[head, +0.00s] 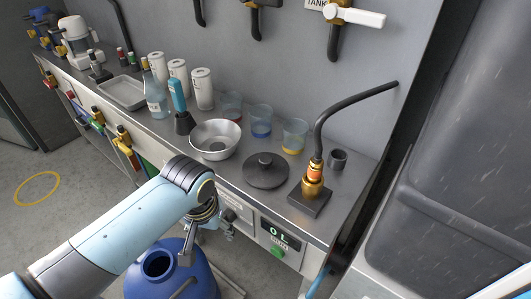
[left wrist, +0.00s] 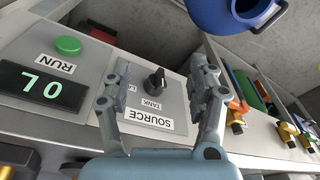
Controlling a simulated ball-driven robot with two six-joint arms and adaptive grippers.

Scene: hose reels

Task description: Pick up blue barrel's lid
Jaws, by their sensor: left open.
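The blue barrel (head: 200,285) stands on the floor in front of the counter, with a round dark opening in its top. A grey piece like a handle shows by its rim; it also shows on the barrel in the left wrist view (left wrist: 213,12). A dark grey round lid with a knob (head: 265,172) lies flat on the counter; I cannot tell whether it belongs to the barrel. My left gripper (head: 207,243) is open and empty between the barrel and the counter front. In the left wrist view its fingers (left wrist: 160,64) frame the panel's black knob, without visible contact.
A metal bowl (head: 215,139), several tinted cups (head: 261,121) and a brass nozzle with black hose (head: 313,181) stand on the counter. The control panel (head: 280,238) has a green button (left wrist: 68,45). Colored valve handles (head: 125,145) stick out along the counter front.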

